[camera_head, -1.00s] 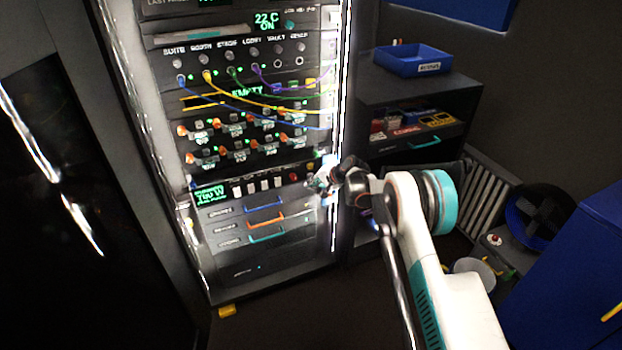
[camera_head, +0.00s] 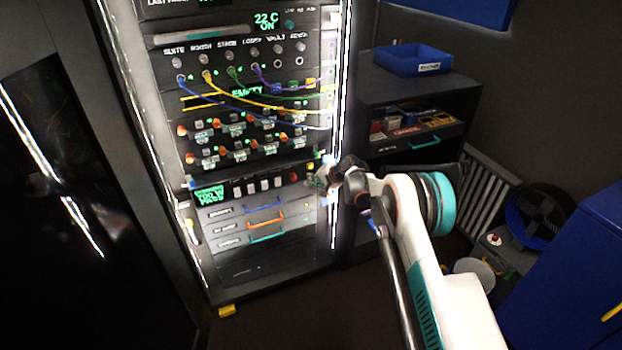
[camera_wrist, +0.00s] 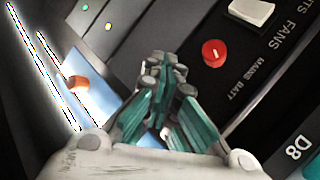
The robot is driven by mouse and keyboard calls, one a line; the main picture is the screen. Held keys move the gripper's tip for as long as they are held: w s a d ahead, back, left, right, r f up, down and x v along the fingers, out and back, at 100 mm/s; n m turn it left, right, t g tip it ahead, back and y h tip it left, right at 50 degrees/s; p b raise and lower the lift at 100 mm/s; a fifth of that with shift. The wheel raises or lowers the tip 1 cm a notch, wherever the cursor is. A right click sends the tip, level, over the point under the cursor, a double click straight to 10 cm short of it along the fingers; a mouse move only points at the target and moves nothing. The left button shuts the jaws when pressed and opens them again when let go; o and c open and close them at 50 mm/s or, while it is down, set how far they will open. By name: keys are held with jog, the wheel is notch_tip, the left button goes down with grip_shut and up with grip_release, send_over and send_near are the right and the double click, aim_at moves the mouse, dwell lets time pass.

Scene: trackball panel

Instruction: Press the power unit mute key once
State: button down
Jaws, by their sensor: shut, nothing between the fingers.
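The power unit (camera_head: 240,198) is a dark strip low in the rack, with a green-lit display (camera_head: 209,195) at its left and a row of pale keys (camera_head: 264,184). A red round button (camera_head: 293,177) sits right of the keys. It also shows in the wrist view (camera_wrist: 214,53), beside small lettering and one white key (camera_wrist: 250,12). I cannot read which key is mute. My gripper (camera_head: 317,183) is at the strip's right end, right of the red button. In the wrist view my gripper (camera_wrist: 166,68) is shut and empty, its tips apart from the red button in the picture.
Drawers with coloured handles (camera_head: 265,219) lie below the strip. Patch cables (camera_head: 255,103) hang across the rack above. A dark cabinet with a blue bin (camera_head: 413,60) stands right of the rack. In the wrist view an orange knob (camera_wrist: 78,83) lies left of my fingers.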

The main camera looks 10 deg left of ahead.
jog(key=shift+s+d, duration=0.4)
jog(key=shift+s, duration=0.3)
jog(key=shift+s+d, duration=0.45)
jog(key=shift+s, duration=0.25)
jog(key=shift+s+d, duration=0.4)
jog(key=shift+s, duration=0.35)
jog(key=shift+s+d, duration=0.45)
jog(key=shift+s, duration=0.25)
